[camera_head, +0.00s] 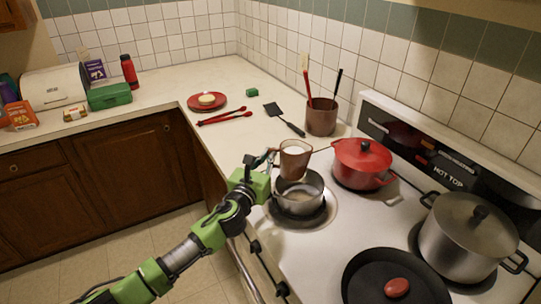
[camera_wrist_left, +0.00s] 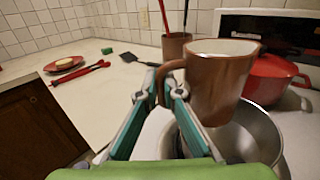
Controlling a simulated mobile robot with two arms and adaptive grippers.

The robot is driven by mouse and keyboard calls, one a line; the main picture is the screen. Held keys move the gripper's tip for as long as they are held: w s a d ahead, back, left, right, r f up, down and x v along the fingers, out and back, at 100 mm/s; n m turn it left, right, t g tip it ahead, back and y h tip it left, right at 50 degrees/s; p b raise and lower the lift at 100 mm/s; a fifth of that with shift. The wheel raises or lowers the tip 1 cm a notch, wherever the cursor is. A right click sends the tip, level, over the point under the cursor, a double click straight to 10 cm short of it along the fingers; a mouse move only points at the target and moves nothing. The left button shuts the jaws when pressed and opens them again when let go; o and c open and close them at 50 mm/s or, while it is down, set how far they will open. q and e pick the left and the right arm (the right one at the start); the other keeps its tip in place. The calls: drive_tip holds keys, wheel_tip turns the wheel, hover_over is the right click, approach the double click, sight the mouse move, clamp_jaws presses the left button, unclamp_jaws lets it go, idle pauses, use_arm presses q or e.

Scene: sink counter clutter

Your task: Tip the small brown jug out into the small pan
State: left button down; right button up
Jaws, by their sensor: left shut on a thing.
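In the left wrist view the fingers (camera_wrist_left: 171,88) close around the handle, and the jug (camera_wrist_left: 222,90) hides part of the pan (camera_wrist_left: 258,134). My right gripper is not in view.
A red lidded pot (camera_head: 361,160) stands just right of the pan. A large steel pot (camera_head: 465,238) and a black skillet (camera_head: 365,270) with a red item are on the other burners. A brown utensil crock (camera_head: 321,120) and black spatula (camera_head: 283,117) are behind the pan.

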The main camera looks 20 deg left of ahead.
sight(284, 144)
use_arm(q)
drive_tip(key=shift+r, duration=0.15)
drive_tip(key=shift+s+r, duration=0.2)
drive_tip(key=shift+a+r+m, duration=0.2)
drive_tip(key=shift+r+m, duration=0.35)
drive_tip(key=shift+m, duration=0.15)
wheel_tip(284, 144, up, 5)
drive_tip(key=m+t+b, duration=0.1)
drive_tip(key=m, duration=0.3)
drive_tip(key=m+h+b, duration=0.1)
drive_tip(key=m+b, duration=0.1)
drive_tip(key=m, duration=0.2)
drive_tip(key=shift+d+t+h, duration=0.15)
drive_tip(key=shift+t+h, duration=0.15)
drive_tip(key=shift+t, duration=0.1)
drive_tip(key=shift+s+d+f+m+h+b, duration=0.25)
drive_tip(key=shift+d+m+h, duration=0.45)
drive_tip(key=shift+m, duration=1.05)
drive_tip(key=shift+s+d+r+m+h+b, duration=0.1)
drive_tip(key=shift+s+d+r+m+h, duration=0.2)
drive_tip(key=shift+d+m, duration=1.1)
drive_tip(key=shift+s+d+f+m+h+b, duration=0.15)
drive_tip(key=shift+s+d+m+h, duration=0.35)
drive_tip(key=shift+m, duration=1.65)
drive_tip(key=shift+w+a, duration=0.1)
drive_tip(key=shift+w, duration=0.1)
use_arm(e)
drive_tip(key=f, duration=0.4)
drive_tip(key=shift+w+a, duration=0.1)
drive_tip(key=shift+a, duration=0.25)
